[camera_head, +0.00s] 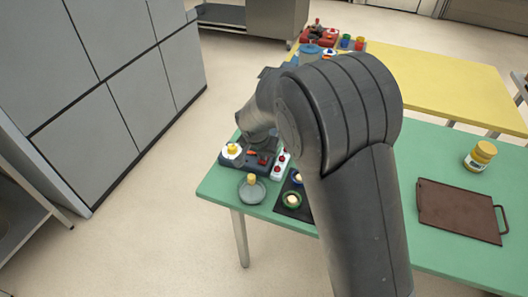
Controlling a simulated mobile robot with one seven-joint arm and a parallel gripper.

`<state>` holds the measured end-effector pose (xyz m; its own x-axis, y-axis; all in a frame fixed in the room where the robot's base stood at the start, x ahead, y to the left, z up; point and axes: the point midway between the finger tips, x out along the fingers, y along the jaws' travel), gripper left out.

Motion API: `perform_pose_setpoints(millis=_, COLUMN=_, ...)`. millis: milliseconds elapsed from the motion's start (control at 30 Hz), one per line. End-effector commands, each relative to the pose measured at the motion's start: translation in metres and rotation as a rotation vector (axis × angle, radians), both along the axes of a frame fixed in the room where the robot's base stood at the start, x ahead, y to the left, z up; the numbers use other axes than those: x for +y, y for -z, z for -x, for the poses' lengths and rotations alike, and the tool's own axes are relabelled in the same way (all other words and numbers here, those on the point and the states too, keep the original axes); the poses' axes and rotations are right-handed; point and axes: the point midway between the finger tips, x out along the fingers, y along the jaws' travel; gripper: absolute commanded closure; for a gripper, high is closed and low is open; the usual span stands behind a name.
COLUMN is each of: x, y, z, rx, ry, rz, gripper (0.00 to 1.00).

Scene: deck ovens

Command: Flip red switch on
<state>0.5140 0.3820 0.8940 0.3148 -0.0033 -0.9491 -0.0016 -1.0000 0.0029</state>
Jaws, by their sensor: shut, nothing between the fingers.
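A dark blue control box (262,168) sits at the far left corner of the green table. It carries a white dial with a yellow knob (232,149) and a small red switch (251,153). The switch is too small and too close to my arm to tell its position. My gripper (262,147) shows only in part, low over the back of the box, with my arm's large grey links in front of it. It is shut with nothing in it. I cannot tell whether it touches the switch.
A white strip with red buttons (280,166) lies beside the box. A brown tray (455,212) and yellow-lidded jar (480,156) are at right. A yellow table (450,85) stands behind.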

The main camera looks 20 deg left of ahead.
Motion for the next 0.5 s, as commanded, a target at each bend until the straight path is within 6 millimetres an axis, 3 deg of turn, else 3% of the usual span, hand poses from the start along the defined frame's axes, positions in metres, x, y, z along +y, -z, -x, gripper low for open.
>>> perform_pose_setpoints(millis=500, x=0.0002, y=-0.0054, z=0.0074, rx=0.003, ry=-0.001, rz=0.001, gripper=1.0)
